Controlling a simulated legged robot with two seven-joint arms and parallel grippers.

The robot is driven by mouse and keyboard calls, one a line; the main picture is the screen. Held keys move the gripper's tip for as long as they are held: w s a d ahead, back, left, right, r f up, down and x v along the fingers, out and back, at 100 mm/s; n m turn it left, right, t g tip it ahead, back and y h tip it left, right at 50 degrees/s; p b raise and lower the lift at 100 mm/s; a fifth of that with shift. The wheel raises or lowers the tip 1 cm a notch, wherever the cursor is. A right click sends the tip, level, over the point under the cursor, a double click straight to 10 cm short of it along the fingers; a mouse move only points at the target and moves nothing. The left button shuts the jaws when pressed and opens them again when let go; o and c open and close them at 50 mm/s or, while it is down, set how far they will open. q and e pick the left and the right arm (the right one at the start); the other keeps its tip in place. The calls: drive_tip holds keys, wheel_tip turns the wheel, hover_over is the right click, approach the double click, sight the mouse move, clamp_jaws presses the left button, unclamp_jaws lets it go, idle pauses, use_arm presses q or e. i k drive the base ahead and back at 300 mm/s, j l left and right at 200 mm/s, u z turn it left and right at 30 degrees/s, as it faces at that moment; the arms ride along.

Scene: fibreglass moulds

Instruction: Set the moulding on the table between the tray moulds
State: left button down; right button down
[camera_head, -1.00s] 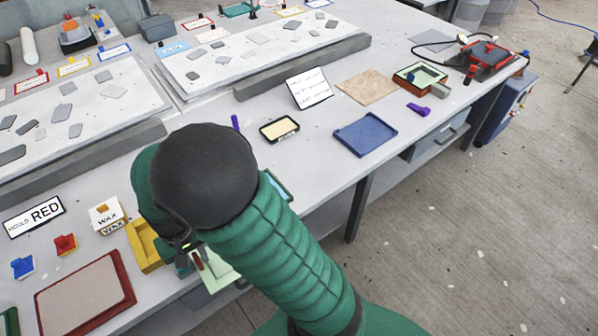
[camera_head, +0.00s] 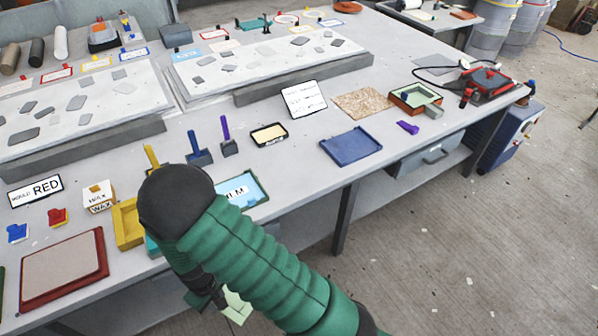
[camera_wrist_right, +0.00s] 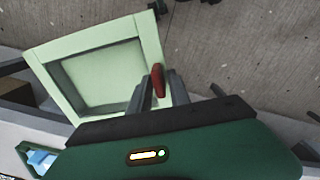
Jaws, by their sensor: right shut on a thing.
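The moulding is a pale green square piece with a raised rim and a recessed middle. In the right wrist view the moulding (camera_wrist_right: 100,77) is gripped at its edge by my right gripper (camera_wrist_right: 155,88), with a small red piece beside the fingers. In the head view the moulding (camera_head: 238,307) shows partly below my right arm, off the table's front edge; the gripper is mostly hidden there. A red-rimmed tray mould (camera_head: 62,268) lies at the left and a blue tray mould (camera_head: 351,146) at the right of the table (camera_head: 290,178). My left gripper is out of view.
Between the trays stand a yellow mould (camera_head: 127,222), a light-blue labelled tray (camera_head: 245,190), a wax box (camera_head: 99,196), upright-handled tools (camera_head: 199,150) and a small black-rimmed tray (camera_head: 269,134). Bare table shows between the light-blue and blue trays.

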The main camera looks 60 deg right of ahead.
sight(298, 169)
drive_tip(key=k+l, duration=0.15)
drive_tip(key=l, duration=0.25)
drive_tip(key=k+l, duration=0.15)
drive_tip(key=l, duration=0.2)
drive_tip(key=k+l, duration=0.2)
drive_tip(key=l, duration=0.2)
drive_tip(key=k+l, duration=0.15)
drive_tip(key=l, duration=0.2)
drive_tip(key=k+l, duration=0.15)
drive_tip(key=l, duration=0.25)
drive_tip(key=k+l, duration=0.15)
drive_tip(key=l, duration=0.25)
